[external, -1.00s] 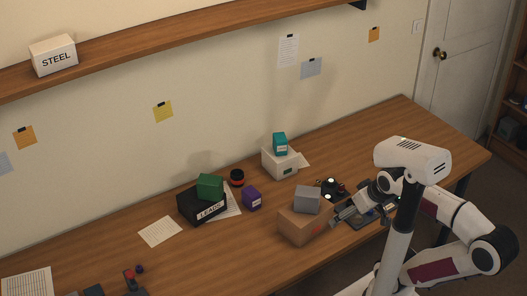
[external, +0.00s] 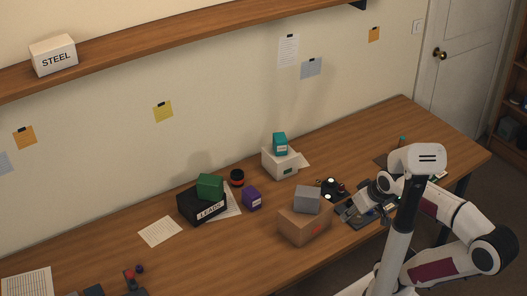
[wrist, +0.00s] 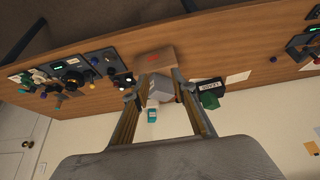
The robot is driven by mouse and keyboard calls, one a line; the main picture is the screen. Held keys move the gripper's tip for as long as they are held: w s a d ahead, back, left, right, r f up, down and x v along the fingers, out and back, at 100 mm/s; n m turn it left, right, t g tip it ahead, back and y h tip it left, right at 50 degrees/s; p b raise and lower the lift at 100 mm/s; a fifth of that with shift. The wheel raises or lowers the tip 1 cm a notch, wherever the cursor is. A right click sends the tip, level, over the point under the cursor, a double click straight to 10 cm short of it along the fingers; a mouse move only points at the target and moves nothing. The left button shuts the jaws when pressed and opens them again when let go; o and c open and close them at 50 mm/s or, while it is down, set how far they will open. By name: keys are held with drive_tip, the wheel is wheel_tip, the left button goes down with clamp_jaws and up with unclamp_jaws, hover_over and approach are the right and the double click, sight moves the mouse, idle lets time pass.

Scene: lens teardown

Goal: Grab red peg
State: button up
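A small red upright piece (external: 129,274), which looks like the red peg, stands on a dark base at the lower left of the bench in the external view. It is too small to make out in detail. I cannot pick it out clearly in the wrist view. My gripper (external: 351,212) is over the right part of the bench, right of the cardboard box and far from the red piece. In the wrist view my gripper (wrist: 160,76) has its two fingers spread apart, with nothing held between them.
A cardboard box (external: 303,228) with a grey box (external: 307,199) on top stands left of my gripper. Further left are a purple box (external: 252,198), a black LEADS box (external: 198,208) under a green box (external: 210,187), and a dark round item (external: 237,178).

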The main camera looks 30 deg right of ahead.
drive_tip(key=w+d+f+n+t+h, duration=0.1)
drive_tip(key=w+d+t+h, duration=0.1)
drive_tip(key=w+d, duration=1.05)
drive_tip(key=w+d+f+t+h, duration=0.2)
drive_tip(key=w+d, duration=1)
drive_tip(key=w, duration=0.1)
drive_tip(key=d+f+n+t+y, duration=0.1)
drive_tip(key=f+y, duration=0.1)
drive_tip(key=f, duration=0.4)
drive_tip(key=d+f+t+y, duration=0.1)
drive_tip(key=d+f+y, duration=0.1)
drive_tip(key=f, duration=0.4)
drive_tip(key=s+d+f+n+t+y, duration=0.1)
drive_tip(key=d+f+y, duration=0.1)
drive_tip(key=f, duration=0.4)
drive_tip(key=shift+f+n+y, duration=0.3)
drive_tip(key=shift+f+y, duration=0.05)
drive_tip(key=shift+y, duration=0.45)
drive_tip(key=shift+s+a+f+y, duration=0.15)
drive_tip(key=shift+s+f+y, duration=0.15)
drive_tip(key=shift+s, duration=0.05)
drive_tip(key=shift+a, duration=0.1)
